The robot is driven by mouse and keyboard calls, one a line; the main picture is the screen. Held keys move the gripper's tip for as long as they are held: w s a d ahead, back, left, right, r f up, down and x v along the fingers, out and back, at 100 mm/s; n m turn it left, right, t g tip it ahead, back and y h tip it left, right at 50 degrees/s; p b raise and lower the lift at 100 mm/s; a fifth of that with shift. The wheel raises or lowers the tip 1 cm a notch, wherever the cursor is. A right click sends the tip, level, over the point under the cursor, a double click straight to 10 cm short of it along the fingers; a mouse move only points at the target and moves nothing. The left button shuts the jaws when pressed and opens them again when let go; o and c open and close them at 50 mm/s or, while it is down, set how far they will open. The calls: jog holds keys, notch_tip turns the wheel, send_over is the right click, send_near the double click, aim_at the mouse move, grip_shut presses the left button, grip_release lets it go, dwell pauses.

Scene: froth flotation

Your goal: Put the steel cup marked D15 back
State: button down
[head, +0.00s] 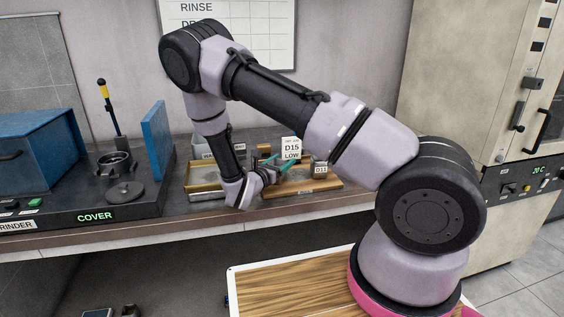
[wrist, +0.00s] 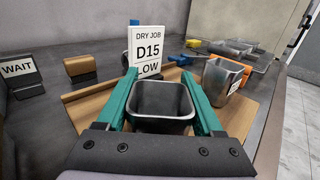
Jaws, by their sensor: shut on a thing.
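My gripper (wrist: 162,100) has its teal fingers shut on a square, open-topped steel cup (wrist: 160,122), one finger along each side. The cup is upright and looks empty; no mark on it shows from here. Behind it stands a white card (wrist: 147,50) reading "DRY JOB D15 LOW", also in the head view (head: 291,149). The cup is over the wooden board (wrist: 85,103); I cannot tell whether it touches it. In the head view my gripper (head: 283,163) is low at the board's (head: 305,188) left part, and the held cup is hard to make out there.
A second steel cup (wrist: 221,77) stands right of the held one; its head-view tag (head: 320,170) seems to read D13. A brass-coloured tray (head: 204,178) lies left of the board. A "WAIT" sign (wrist: 18,70) and a wooden block (wrist: 80,67) stand left in the wrist view.

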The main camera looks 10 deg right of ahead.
jog(key=shift+c, duration=0.2)
grip_release()
jog(key=shift+a+r, duration=0.15)
jog(key=v, duration=1.1)
jog(key=shift+s+a, duration=0.2)
jog(key=shift+s, duration=0.15)
jog(key=s+d+r+m+g+y, duration=0.2)
jog(key=s+d+r+m+g, duration=0.3)
jog(key=d+r+m+g, duration=0.3)
jog(key=s+d+r+m+g+y, duration=0.3)
jog(key=s+d+r+m+g, duration=0.2)
jog(key=r+m, duration=0.4)
jog(key=s+r+m+t+y, duration=0.3)
jog(key=s+r+m+y, duration=0.2)
jog(key=r+m, duration=0.2)
jog(key=s+a+r+m+t+y, duration=0.1)
jog(key=s+r+m+t+y, duration=0.3)
jog(key=r, duration=0.6)
jog(key=s+m, duration=0.2)
jog(key=m, duration=0.1)
jog(key=shift+r+y, duration=0.35)
jog(key=shift+y, duration=0.05)
